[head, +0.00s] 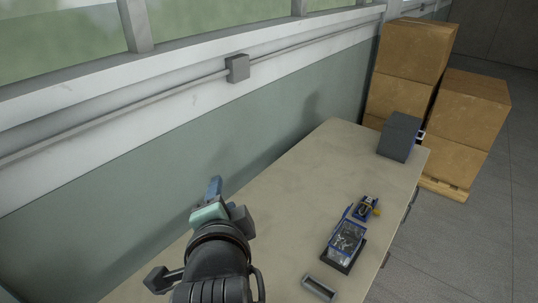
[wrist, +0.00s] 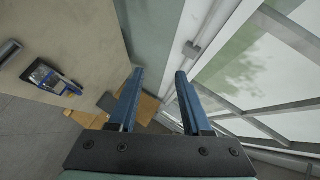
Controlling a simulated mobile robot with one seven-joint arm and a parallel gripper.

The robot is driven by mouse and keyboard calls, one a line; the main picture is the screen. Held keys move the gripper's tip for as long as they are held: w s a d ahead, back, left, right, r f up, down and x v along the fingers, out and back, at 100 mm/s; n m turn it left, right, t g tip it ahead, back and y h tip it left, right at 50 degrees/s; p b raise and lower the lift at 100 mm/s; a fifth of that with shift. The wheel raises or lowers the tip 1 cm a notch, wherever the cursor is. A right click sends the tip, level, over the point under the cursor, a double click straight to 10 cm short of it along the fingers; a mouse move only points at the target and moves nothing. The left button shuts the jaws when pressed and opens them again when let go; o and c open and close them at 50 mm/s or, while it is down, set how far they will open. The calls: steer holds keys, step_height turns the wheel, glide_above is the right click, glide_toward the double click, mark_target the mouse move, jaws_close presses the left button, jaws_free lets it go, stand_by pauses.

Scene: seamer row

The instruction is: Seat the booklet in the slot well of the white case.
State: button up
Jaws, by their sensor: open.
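My gripper (head: 214,188) is raised beside the wall, left of the objects on the table. In the wrist view my gripper (wrist: 159,73) has its two blue fingers apart, with nothing between them. A small grey-rimmed holder with a narrow slot (head: 319,288) lies at the table's near right. I see no plainly white case, and cannot tell whether this holder is part of it. A blue-framed item with a clear, patterned top (head: 347,236) sits on a dark base beyond it; it also shows in the wrist view (wrist: 47,77). I cannot make out a booklet.
A small blue and yellow device (head: 366,207) sits just beyond the blue-framed item. A dark grey box (head: 399,138) stands at the table's far end. Cardboard boxes (head: 412,52) are stacked past it. The table's left and middle (head: 290,195) are clear; the wall (head: 130,165) runs along its left.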

step_height(320, 180, up, 14)
steer(key=d+n+t, duration=0.3)
steer(key=n+t, duration=0.1)
steer(key=t, duration=0.1)
steer(key=s+d+r+n+t+h, duration=0.1)
steer(key=s+r+n+t, duration=0.3)
steer(key=r, duration=0.6)
steer(key=s+d+r+n+t+h, duration=0.1)
steer(key=s+d+r+n+t, duration=0.2)
steer(key=s+r, duration=0.4)
step_height(320, 180, up, 4)
steer(key=shift+s+r+n+t, duration=0.1)
steer(key=shift+s+n+t, duration=0.15)
steer(key=shift+n+t, duration=0.55)
steer(key=shift+d, duration=0.1)
